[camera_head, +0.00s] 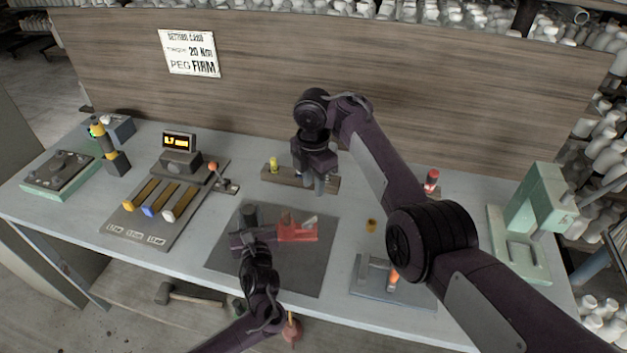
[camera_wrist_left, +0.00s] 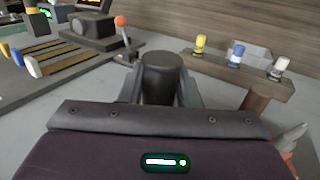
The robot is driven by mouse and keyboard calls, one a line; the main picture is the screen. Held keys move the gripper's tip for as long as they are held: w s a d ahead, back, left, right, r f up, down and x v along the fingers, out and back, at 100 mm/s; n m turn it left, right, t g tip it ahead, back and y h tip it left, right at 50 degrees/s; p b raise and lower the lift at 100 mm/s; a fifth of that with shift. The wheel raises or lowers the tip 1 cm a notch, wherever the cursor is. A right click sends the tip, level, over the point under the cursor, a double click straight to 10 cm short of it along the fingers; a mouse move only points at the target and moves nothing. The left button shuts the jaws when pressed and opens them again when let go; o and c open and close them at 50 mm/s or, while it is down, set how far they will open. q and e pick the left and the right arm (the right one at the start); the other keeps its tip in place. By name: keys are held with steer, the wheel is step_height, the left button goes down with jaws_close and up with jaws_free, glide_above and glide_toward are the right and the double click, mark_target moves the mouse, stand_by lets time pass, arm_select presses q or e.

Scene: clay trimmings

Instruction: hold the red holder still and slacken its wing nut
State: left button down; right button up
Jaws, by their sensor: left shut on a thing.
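The red holder (camera_head: 298,232) lies on the dark mat (camera_head: 228,262), and its red edge shows at the right of the left wrist view (camera_wrist_left: 306,158). A pale grey piece on it (camera_head: 310,220) looks like the wing nut. My left gripper (camera_head: 250,228) is just left of the red part, shut on a dark grey upright cylinder (camera_wrist_left: 163,75). I cannot tell whether this cylinder belongs to the holder. My right gripper (camera_head: 316,181) points down behind the holder, in front of the peg rack, clear of the wing nut. Its finger opening is unclear.
The wooden rack (camera_head: 333,184) holds yellow (camera_wrist_left: 200,43), blue (camera_wrist_left: 237,56) and white (camera_wrist_left: 281,66) pegs. A green press (camera_head: 535,205) stands at right.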

stand_by(0.3)
arm_select(q)
steer(key=c, duration=1)
jaws_free()
